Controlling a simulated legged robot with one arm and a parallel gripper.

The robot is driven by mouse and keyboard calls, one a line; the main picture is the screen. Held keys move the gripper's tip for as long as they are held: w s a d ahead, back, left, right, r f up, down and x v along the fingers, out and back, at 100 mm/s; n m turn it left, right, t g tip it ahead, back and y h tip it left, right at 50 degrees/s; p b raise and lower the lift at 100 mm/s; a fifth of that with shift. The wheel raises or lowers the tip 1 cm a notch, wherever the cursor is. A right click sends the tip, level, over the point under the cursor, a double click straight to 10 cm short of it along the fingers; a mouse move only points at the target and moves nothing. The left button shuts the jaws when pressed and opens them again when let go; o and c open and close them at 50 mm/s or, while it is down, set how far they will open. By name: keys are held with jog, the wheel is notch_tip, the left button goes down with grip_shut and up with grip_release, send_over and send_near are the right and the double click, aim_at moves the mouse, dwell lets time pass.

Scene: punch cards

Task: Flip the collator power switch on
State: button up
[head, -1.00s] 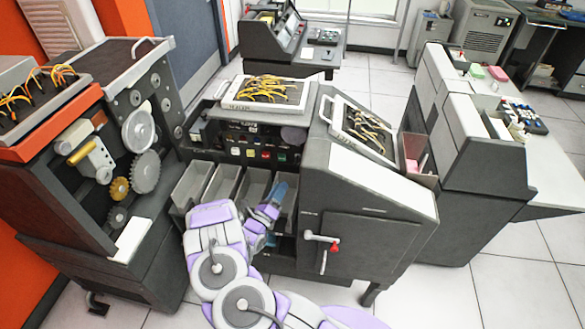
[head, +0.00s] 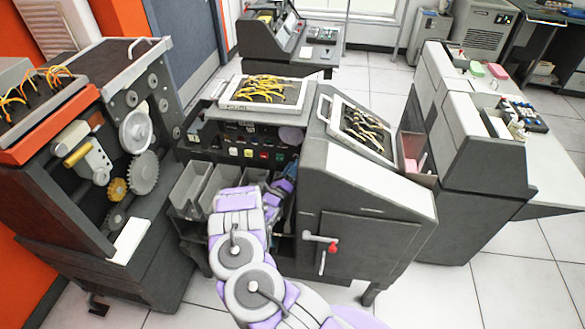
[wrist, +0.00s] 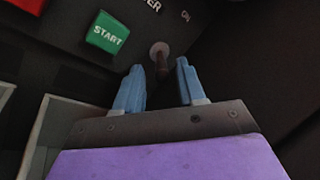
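The power switch (wrist: 160,58) is a small dark lever on a round pale base. It shows in the wrist view beside a green START button (wrist: 107,32), under partly cut-off lettering that ends in "ER". A small mark that looks like "ON" lies up and right of it. The lever points down in that view. My gripper (wrist: 160,72) is open, with blue fingers on either side of the lever. I cannot tell whether they touch it. In the head view my gripper (head: 283,186) is at the right end of the collator's button panel (head: 250,148), and the switch is hidden there.
Open grey bins (head: 192,190) sit below the panel, left of my arm. A sloped cabinet (head: 365,190) with a red-knobbed handle (head: 332,247) stands close on the right. A machine with gears (head: 143,172) stands on the left. Pale floor is clear at the lower right.

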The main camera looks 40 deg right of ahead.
jog(key=shift+a+r, duration=0.1)
jog(key=shift+a, duration=0.25)
jog(key=c, duration=0.4)
grip_shut()
jog(key=shift+s+r+y, duration=0.1)
jog(key=shift+s+y, duration=0.05)
jog(key=shift+y, duration=0.15)
dwell(0.5)
jog(key=shift+r, duration=0.1)
jog(key=r+n+g+y+p, duration=0.1)
jog(key=y, duration=0.1)
jog(key=r+g+y+p, duration=0.1)
jog(key=y+p, duration=0.1)
jog(key=y, duration=0.1)
jog(key=r+n+g+y+p, duration=0.1)
jog(key=r+g+y+p, duration=0.1)
jog(key=shift+w+d+n+y, duration=0.2)
jog(key=shift+n+y, duration=0.1)
jog(key=shift+y, duration=0.1)
jog(key=shift+w+d+r+g+y+p, duration=0.1)
jog(key=shift+g+y+p, duration=0.35)
jog(key=shift+p, duration=0.8)
